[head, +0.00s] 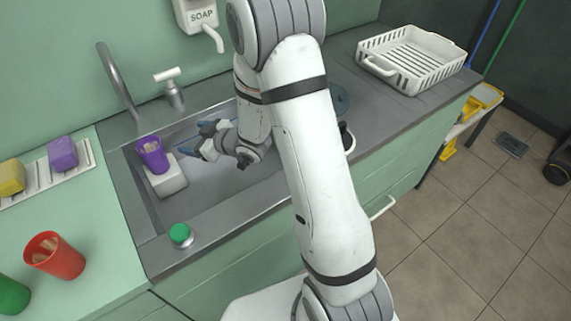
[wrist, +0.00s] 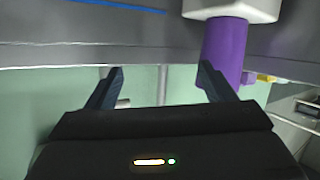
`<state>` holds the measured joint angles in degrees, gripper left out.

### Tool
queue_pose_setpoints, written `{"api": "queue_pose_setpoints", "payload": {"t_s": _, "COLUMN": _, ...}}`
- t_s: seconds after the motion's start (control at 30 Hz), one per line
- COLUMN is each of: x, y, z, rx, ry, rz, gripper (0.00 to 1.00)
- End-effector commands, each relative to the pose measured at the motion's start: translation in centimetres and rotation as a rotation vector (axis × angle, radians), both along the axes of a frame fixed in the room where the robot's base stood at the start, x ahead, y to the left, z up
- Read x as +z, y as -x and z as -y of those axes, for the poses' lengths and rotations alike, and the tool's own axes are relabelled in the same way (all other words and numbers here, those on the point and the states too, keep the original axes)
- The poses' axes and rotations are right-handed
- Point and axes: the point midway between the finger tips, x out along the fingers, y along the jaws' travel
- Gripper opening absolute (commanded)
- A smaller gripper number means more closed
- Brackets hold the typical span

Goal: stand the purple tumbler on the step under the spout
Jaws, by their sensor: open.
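The purple tumbler (head: 153,156) stands on the white step (head: 168,181) in the sink, with something brownish showing inside its mouth. The curved grey spout (head: 116,78) rises at the sink's back left, behind the tumbler; I cannot tell whether its outlet is straight above. My gripper (head: 194,138) is open and empty, just right of the tumbler, its fingers toward it. In the wrist view, which looks upside down, the tumbler (wrist: 224,50) and step (wrist: 232,8) show beside the right finger, and nothing is between the fingertips (wrist: 159,72).
A green button (head: 180,234) sits on the sink's front edge. A red tumbler (head: 54,256) and a green one (head: 12,296) stand on the left counter. Yellow and purple sponges (head: 62,154) lie on a rack. A white tap handle (head: 168,75) and soap dispenser (head: 199,16) are behind.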

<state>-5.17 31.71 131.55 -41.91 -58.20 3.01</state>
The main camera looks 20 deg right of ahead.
Motion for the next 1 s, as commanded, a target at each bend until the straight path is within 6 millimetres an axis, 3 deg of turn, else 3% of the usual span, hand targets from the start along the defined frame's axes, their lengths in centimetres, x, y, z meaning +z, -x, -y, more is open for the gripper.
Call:
{"api": "queue_pose_setpoints", "payload": {"t_s": 0.17, "x": 3.0, "y": -0.1, "z": 4.9, "rx": -0.197, "ry": 0.157, "rz": -0.093, "gripper": 0.76}}
{"api": "queue_pose_setpoints", "payload": {"t_s": 0.37, "x": 5.8, "y": 2.6, "z": 10.5, "rx": -0.412, "ry": 0.276, "rz": -0.251, "gripper": 0.76}}
{"api": "queue_pose_setpoints", "payload": {"t_s": 0.57, "x": 8.3, "y": 8.1, "z": 14.7, "rx": -0.589, "ry": 0.332, "rz": -0.452, "gripper": 0.76}}
{"api": "queue_pose_setpoints", "payload": {"t_s": 0.7, "x": 9.8, "y": 13.2, "z": 16.6, "rx": -0.694, "ry": 0.343, "rz": -0.610, "gripper": 0.76}}
{"api": "queue_pose_setpoints", "payload": {"t_s": 1.0, "x": 12.0, "y": 24.5, "z": 16.9, "rx": -0.783, "ry": 0.306, "rz": -0.945, "gripper": 0.76}}
